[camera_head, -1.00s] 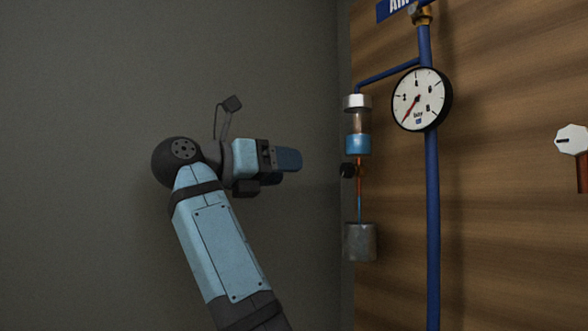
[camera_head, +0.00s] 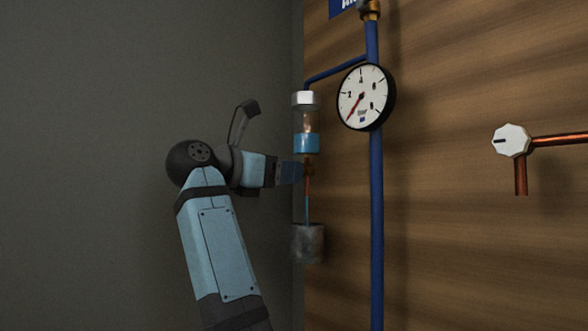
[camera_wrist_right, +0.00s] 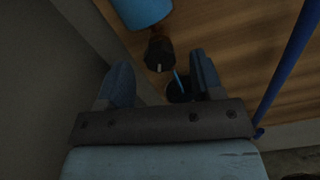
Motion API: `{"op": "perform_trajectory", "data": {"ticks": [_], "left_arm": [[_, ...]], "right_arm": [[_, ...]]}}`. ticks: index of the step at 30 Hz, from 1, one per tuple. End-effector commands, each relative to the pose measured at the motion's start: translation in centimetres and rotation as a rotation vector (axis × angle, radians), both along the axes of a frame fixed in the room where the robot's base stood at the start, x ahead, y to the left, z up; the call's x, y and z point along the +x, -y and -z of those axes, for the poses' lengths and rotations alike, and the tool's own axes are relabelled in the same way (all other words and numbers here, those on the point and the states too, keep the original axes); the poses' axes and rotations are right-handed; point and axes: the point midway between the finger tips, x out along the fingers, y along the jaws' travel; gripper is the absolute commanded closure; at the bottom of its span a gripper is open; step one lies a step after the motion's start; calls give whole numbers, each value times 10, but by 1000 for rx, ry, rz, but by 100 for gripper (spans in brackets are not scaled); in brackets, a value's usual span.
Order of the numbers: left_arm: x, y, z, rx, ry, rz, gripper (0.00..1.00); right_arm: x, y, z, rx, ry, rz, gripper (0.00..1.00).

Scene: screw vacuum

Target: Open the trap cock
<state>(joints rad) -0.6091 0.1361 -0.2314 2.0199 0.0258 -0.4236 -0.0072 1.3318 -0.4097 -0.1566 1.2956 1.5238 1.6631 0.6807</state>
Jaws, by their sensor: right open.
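The trap cock is a black knob (camera_wrist_right: 158,52) with a pale mark, just below the blue trap bowl (camera_wrist_right: 142,10) in the right wrist view. My right gripper (camera_wrist_right: 160,72) is open and empty, its fingers spread to either side of and slightly short of the knob. In the head view the right gripper (camera_head: 298,173) reaches the thin drain line under the blue bowl (camera_head: 306,143), and its fingers hide the knob. Whether a finger touches the knob I cannot tell. My left gripper is not in view.
A grey cup (camera_head: 307,244) stands below the drain line. A blue vertical pipe (camera_head: 376,220) with a round gauge (camera_head: 365,97) runs to the right. A white octagonal knob (camera_head: 511,140) on copper pipe is further right. A grey wall (camera_head: 80,120) is at left.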

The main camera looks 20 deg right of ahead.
Motion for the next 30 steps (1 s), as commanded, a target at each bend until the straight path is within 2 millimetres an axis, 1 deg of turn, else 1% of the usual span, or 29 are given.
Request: {"op": "perform_trajectory", "data": {"ticks": [3,6,10,17,18,20,21,24,30], "left_arm": [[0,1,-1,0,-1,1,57],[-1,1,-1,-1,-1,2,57],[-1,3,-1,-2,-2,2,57],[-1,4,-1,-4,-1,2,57],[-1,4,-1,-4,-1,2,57],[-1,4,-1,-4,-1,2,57],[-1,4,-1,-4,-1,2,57],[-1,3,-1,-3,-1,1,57],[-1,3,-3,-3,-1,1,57]], "right_arm": [[5,16,-1,1,1,1,40],[8,24,-1,0,1,0,40],[10,29,0,0,0,0,40],[11,30,0,-1,0,-1,40],[11,30,0,-1,0,-1,44],[11,30,0,-1,0,0,58],[10,30,0,-1,0,0,67],[10,30,0,-1,0,0,89],[11,30,-1,-3,-8,0,89]]}}
